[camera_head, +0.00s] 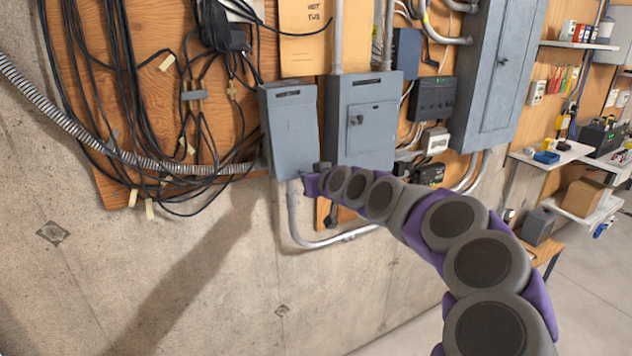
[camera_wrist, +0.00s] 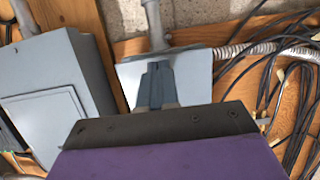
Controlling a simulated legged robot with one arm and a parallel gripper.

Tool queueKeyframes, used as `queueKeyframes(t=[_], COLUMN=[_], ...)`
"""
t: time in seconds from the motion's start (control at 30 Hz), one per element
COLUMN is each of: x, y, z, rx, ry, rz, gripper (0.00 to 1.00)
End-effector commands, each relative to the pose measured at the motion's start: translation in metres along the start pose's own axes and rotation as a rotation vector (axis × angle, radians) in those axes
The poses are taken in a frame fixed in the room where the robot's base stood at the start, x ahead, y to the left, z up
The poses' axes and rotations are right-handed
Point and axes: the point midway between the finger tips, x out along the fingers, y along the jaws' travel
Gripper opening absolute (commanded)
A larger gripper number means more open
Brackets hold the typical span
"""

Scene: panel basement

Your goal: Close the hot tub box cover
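The hot tub box (camera_head: 290,130) is a small grey metal box on the wooden panel, below a board with handwriting that starts "HOT". Its grey cover lies down over the front in the head view; I cannot tell whether a gap remains at its lower edge. My gripper (camera_head: 312,178) is at the box's lower right corner. In the wrist view, which looks turned over, the gripper's dark fingers (camera_wrist: 156,84) are together in front of the pale grey box surface (camera_wrist: 190,77). I see nothing between them. Whether they touch the box is unclear.
A larger grey breaker box (camera_head: 364,120) stands close on the right. A conduit (camera_head: 293,215) runs down from the hot tub box. Black cables (camera_head: 130,100) and a ribbed hose (camera_head: 60,115) hang on the left. The concrete wall below is mostly clear.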

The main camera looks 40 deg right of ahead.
Motion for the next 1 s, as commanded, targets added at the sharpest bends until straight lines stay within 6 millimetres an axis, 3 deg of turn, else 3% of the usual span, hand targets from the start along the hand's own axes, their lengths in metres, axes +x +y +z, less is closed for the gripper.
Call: queueKeyframes(t=[0.2, 0.4, 1.0], x=[0.024, 0.034, 0.037], y=[-0.001, 0.0, 0.0], z=[0.003, 0.002, -0.001], rx=[0.0, 0.0, 0.0], ry=[-0.003, -0.001, 0.003], rz=[-0.002, 0.0, 0.0], gripper=[0.0, 0.0, 0.0])
